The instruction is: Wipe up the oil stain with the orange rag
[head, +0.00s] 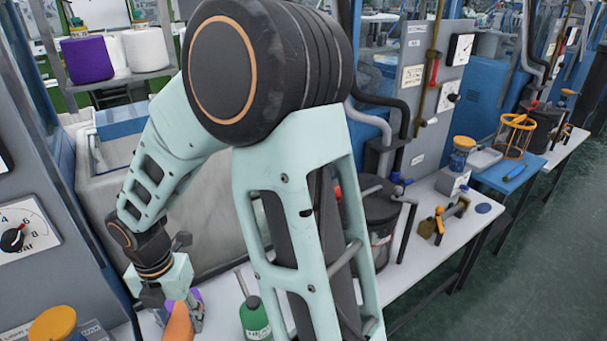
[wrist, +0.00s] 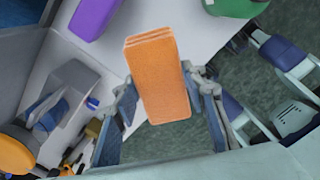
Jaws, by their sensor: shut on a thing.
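The orange rag (wrist: 159,82) is a folded block held between the two fingers of my gripper (wrist: 165,108) in the wrist view. In the head view the rag (head: 180,323) shows at the bottom, below my gripper (head: 176,303), over the near white table. In the wrist view the rag appears held above the white tabletop (wrist: 202,40), with dark floor beyond the table edge. I cannot make out an oil stain in either view; my arm and the rag cover part of the table.
A green bottle (head: 255,318) stands right of my gripper. A purple object (wrist: 95,17) lies on the table near the rag. A jar with an orange lid (head: 54,325) is at the lower left. A dark lidded pot (head: 381,212) stands farther right.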

